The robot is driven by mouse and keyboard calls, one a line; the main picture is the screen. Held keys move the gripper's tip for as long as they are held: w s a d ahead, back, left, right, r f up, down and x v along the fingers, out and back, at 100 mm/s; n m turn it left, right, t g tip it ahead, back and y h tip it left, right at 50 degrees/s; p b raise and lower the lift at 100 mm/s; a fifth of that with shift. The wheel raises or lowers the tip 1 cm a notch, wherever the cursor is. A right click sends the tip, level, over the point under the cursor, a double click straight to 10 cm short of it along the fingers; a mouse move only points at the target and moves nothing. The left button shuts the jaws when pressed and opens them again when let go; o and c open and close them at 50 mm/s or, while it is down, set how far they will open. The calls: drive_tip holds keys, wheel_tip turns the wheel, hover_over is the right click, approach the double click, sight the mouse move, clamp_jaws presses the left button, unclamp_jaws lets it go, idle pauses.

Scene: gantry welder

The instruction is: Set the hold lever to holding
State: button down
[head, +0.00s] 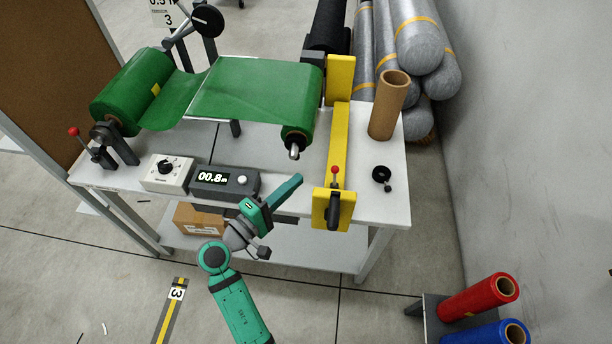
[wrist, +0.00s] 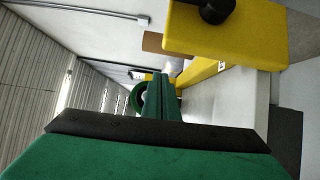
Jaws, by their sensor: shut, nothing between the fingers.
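Two levers with red ball tops show in the head view; I cannot tell by a label which one is the hold lever. One red-topped lever (head: 335,182) stands upright at the near end of the yellow gantry bar (head: 340,140), above a black handle (head: 333,215). The other red-topped lever (head: 80,138) leans left beside the green roll's stand at the table's left end. My gripper (head: 299,178) is shut and empty, left of the yellow end plate and apart from it. Its closed fingers also show in the wrist view (wrist: 165,85), with the yellow plate (wrist: 225,40) at upper right.
The table (head: 285,172) carries a green roll (head: 135,85), a white dial box (head: 167,172), a display reading 00.8 m (head: 222,182), a cardboard tube (head: 388,105) and a black knob (head: 381,174). A wall is at right.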

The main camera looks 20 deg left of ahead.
drive_tip(key=v, duration=0.5)
drive_tip(key=s+d+f+g+y, duration=0.2)
drive_tip(key=s+d+f+y, duration=0.2)
drive_tip(key=f, duration=0.5)
drive_tip(key=s+d+f+g+y, duration=0.1)
drive_tip(key=s+d+f+y, duration=0.35)
drive_tip(key=f, duration=0.45)
drive_tip(key=s+d+r+m+t, duration=0.1)
drive_tip(key=s+d+r+m, duration=0.4)
drive_tip(key=s, duration=0.4)
drive_tip(key=s+d+r+m+t, duration=0.1)
drive_tip(key=s+d+r+m, duration=0.3)
drive_tip(key=s+m, duration=0.4)
drive_tip(key=shift+s+d+r, duration=0.35)
drive_tip(key=shift+s+d, duration=0.15)
drive_tip(key=shift+d, duration=0.15)
drive_tip(key=shift+w+h, duration=0.1)
drive_tip(key=shift+h, duration=0.25)
